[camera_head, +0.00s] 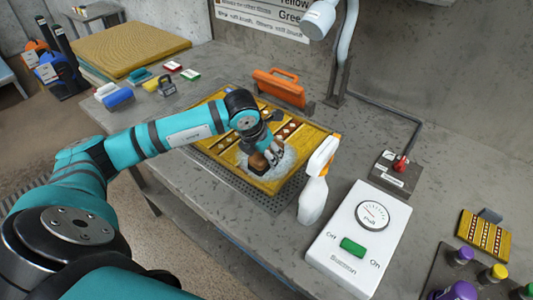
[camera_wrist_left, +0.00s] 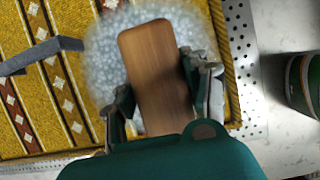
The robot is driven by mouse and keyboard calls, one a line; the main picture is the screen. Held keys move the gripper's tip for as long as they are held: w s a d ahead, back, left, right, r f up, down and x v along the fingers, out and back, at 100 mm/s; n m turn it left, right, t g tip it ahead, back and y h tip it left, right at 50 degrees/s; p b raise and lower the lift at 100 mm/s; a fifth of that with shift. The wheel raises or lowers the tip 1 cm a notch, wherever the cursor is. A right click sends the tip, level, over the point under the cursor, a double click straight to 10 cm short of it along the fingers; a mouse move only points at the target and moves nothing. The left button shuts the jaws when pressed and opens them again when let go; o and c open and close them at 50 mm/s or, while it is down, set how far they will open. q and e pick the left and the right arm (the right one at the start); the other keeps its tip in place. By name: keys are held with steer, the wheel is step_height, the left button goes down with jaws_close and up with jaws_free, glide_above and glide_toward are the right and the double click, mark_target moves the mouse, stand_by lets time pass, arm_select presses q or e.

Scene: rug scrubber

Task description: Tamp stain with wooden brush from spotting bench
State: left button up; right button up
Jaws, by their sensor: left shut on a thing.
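My left gripper (camera_head: 268,152) is over the right part of a yellow patterned rug (camera_head: 222,110) on the bench. It is shut on a wooden brush (camera_head: 259,162), whose brown block lies between the fingers. The left wrist view shows the brush (camera_wrist_left: 157,75) held between both fingers of the gripper (camera_wrist_left: 163,95). A patch of white foam (camera_head: 285,160) surrounds the brush on the rug and also shows in the wrist view (camera_wrist_left: 105,65). The stain itself is not distinguishable. I cannot tell whether the bristles touch the rug. My right gripper is not in view.
A white spray bottle (camera_head: 315,190) stands close to the rug's right end. A white suction box (camera_head: 358,240) is at the front right. An orange tool (camera_head: 280,87) stands behind the rug. A perforated plate (camera_head: 240,185) lies under the rug. Small tools lie at the left.

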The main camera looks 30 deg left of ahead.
arm_select(q)
steer(key=shift+r, duration=0.5)
steer(key=shift+f+b, duration=0.4)
steer(key=shift+f, duration=0.15)
steer(key=shift+s+d+f+b, duration=0.1)
steer(key=shift+s+f+b, duration=0.15)
steer(key=shift+b, duration=0.1)
stand_by(1.5)
steer(key=shift+w+r, duration=0.2)
steer(key=shift+r, duration=0.5)
steer(key=shift+w+f+b, duration=0.1)
steer(key=shift+f+b, duration=0.2)
steer(key=shift+f, duration=0.15)
steer(key=shift+f+b, duration=0.15)
steer(key=shift+b, duration=0.15)
stand_by(1.3)
